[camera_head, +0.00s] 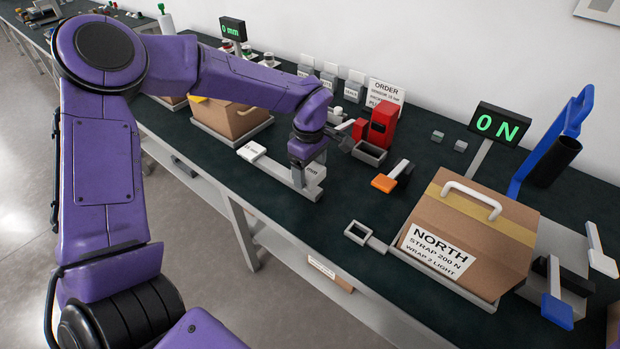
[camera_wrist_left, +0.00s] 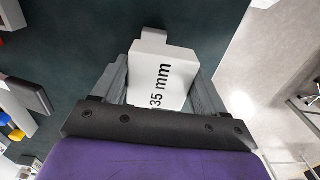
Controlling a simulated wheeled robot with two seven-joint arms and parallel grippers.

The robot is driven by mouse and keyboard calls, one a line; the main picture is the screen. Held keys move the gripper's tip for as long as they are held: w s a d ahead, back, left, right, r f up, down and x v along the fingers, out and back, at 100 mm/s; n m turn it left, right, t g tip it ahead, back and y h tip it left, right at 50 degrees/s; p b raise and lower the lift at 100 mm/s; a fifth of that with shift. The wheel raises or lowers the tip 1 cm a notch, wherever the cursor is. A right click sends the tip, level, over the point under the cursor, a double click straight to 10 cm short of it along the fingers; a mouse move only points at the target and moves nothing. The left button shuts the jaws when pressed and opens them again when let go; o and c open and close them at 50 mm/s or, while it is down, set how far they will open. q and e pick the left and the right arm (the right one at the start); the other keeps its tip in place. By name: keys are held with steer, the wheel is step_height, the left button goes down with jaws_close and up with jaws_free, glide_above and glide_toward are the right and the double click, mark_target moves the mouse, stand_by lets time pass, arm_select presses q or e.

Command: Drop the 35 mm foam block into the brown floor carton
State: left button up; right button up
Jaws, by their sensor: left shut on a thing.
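My left gripper (camera_head: 306,168) reaches in from the left over the dark bench top, near its front edge. In the left wrist view its two grey fingers (camera_wrist_left: 160,88) stand on either side of the white 35 mm foam block (camera_wrist_left: 157,72) and are shut on it. The block (camera_head: 316,173) is partly hidden by the gripper in the head view; whether it touches the bench is unclear. My right gripper is not in view.
A long grey bar (camera_head: 276,172) lies beside the gripper. A red device (camera_head: 382,125) and a grey tray (camera_head: 369,153) stand just behind. Open floor (camera_head: 150,190) lies in front of the bench.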

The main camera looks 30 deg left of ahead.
arm_select(q)
steer(key=s+d+r+b, duration=0.1)
steer(key=s+d+r, duration=0.4)
steer(key=s+r, duration=0.3)
steer(key=s, duration=0.3)
steer(key=shift+s+d+r, duration=0.2)
steer(key=shift+s, duration=0.05)
